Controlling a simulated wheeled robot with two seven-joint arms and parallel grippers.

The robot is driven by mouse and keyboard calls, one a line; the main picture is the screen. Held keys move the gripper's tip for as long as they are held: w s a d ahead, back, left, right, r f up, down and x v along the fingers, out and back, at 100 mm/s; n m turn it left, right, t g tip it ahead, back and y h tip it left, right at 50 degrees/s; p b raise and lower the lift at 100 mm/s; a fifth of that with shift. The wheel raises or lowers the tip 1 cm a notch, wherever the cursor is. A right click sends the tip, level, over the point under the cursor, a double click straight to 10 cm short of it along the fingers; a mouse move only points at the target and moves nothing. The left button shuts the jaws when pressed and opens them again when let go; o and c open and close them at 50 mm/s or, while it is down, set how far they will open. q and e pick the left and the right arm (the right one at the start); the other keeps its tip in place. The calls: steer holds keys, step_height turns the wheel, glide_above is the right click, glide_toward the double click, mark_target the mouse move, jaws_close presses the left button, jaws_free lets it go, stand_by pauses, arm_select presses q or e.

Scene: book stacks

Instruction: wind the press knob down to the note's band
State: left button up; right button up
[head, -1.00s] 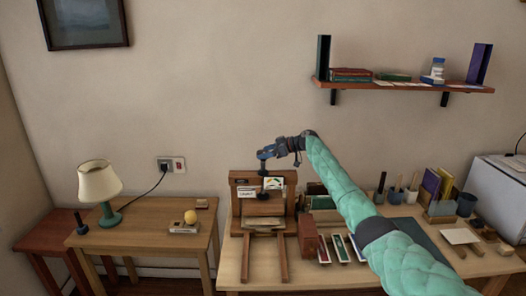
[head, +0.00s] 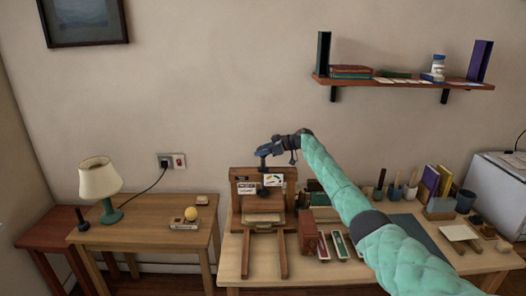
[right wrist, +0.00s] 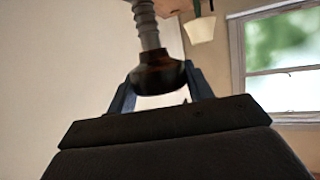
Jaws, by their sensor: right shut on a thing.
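The wooden press (head: 234,208) stands at the left end of the long table in the head view. Its back board carries a white note with lettering (head: 246,190) and a card with coloured marks (head: 275,181); the lettering and bands are too small to read. My right gripper (head: 264,151) is above the press, shut on the press knob. The dark round knob (right wrist: 160,76) shows between the blue fingers in the right wrist view, with its grey threaded screw (right wrist: 147,25) running from it. In the head view the gripper hides most of the knob. My left gripper is not in view.
A dark red block (head: 309,232) and several narrow trays stand close right of the press. Farther right are pots and a book holder (head: 440,208). A lamp (head: 100,183) stands on the separate left table. The wall shelf (head: 400,84) is above right.

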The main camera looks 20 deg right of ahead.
steer(key=shift+t, duration=0.3)
steer(key=shift+m+t+h, duration=0.3)
steer(key=shift+m, duration=0.1)
steer(key=shift+m+t+h, duration=0.5)
steer(key=shift+m, duration=0.2)
steer(key=shift+r+m+t+h, duration=0.15)
steer(key=shift+m+t+h, duration=0.45)
steer(key=shift+m+h, duration=0.15)
steer(key=m+h+p, duration=0.1)
steer(key=m+t+h+p, duration=0.1)
steer(key=m+h, duration=0.1)
steer(key=m+t+h+p, duration=0.1)
steer(key=p, duration=0.1)
steer(key=shift+r, duration=0.25)
steer(key=shift+m+t+h+p, duration=0.3)
steer(key=shift+m+h+p, duration=0.5)
steer(key=shift+m+h, duration=0.3)
steer(key=shift+w+f+m+h+p, duration=0.1)
steer(key=shift+m+h+p, duration=0.2)
steer(key=shift+m+h, duration=0.4)
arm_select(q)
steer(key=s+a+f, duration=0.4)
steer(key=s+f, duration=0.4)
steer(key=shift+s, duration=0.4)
arm_select(e)
steer(key=shift+m+h, duration=0.25)
steer(key=shift+h, duration=0.4)
